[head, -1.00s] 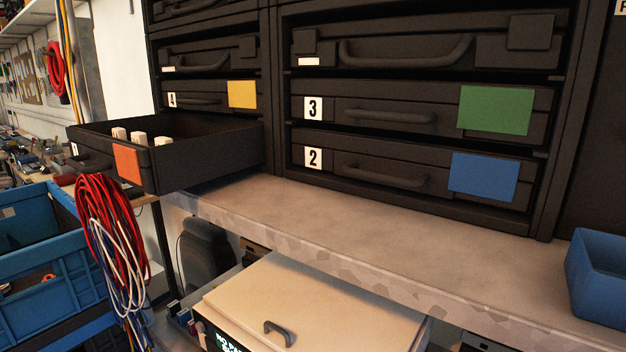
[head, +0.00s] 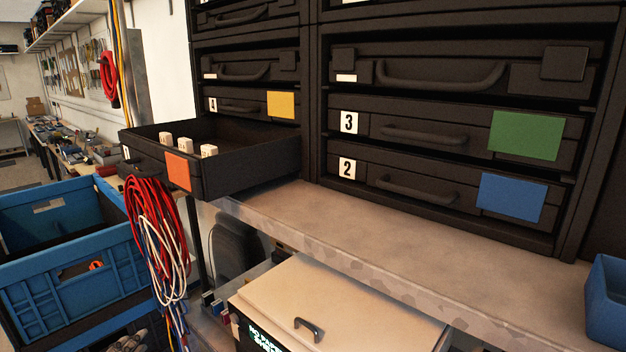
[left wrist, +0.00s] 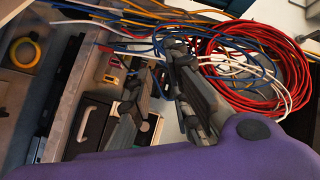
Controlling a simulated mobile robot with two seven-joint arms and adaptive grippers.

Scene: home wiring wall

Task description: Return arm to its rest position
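My left gripper (head: 128,343) just enters the bottom edge of the head view, below the blue crate and left of the hanging cables. In the left wrist view, its two grey fingers (left wrist: 161,68) stand apart with a gap between them and nothing held. Red, white and blue cables (left wrist: 250,65) lie behind and beside the fingers there. A purple part of my arm crosses the bottom of that view. The same cable bundle (head: 160,230) hangs below the open drawer in the head view. My right gripper is not in view.
An open black drawer (head: 235,178) with an orange label and several pale blocks juts out at the left. A blue crate (head: 75,290) stands lower left. A grey shelf (head: 400,240) runs under the closed drawers, with a blue bin (head: 607,300) at its right. A beige-lidded box (head: 340,300) sits below.

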